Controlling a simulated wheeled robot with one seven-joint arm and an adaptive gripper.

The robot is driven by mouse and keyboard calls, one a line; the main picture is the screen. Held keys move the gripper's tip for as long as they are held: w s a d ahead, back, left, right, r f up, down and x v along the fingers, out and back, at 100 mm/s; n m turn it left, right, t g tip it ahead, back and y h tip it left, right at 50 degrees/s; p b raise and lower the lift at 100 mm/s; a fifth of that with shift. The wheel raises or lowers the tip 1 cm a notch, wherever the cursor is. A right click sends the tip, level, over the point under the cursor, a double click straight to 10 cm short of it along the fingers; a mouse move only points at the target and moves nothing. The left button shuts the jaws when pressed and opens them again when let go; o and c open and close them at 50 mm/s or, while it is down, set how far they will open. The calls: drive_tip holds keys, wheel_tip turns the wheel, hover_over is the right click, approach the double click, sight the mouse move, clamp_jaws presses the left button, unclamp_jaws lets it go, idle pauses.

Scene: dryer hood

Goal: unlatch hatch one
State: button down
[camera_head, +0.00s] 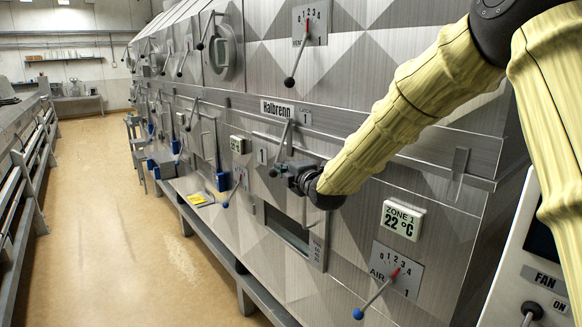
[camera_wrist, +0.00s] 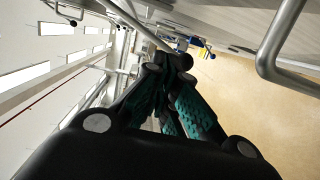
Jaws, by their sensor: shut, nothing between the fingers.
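Hatch one seems to be the panel by the number 1 plate (camera_head: 262,156) on the grey metal dryer front; its outline is partly hidden by my arm. A slanted metal lever (camera_head: 284,133) stands just above my gripper, below the Halbrenn sign. My gripper (camera_head: 277,171) is close to the panel, at the lower end of this lever; I cannot tell whether they touch. In the wrist view my gripper (camera_wrist: 180,62) has its dark, teal-padded fingers together, with nothing held. A thin metal rod (camera_wrist: 137,22) runs behind the fingertips.
A bent metal tube (camera_wrist: 272,45) is close on the right in the wrist view. Below the gripper is a rectangular opening (camera_head: 288,232). The Zone 1 display (camera_head: 403,219) and blue-tipped air lever (camera_head: 375,298) are at right. The tan floor aisle (camera_head: 105,210) is open at left.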

sight(280, 148)
drive_tip(key=p+x, duration=0.2)
drive_tip(key=x, duration=0.3)
drive_tip(key=shift+w+a, duration=0.1)
drive_tip(key=shift+w, duration=0.1)
drive_tip(key=shift+w+a+f+b, duration=0.15)
drive_tip(key=shift+f+b, duration=0.1)
drive_tip(key=shift+b, duration=0.25)
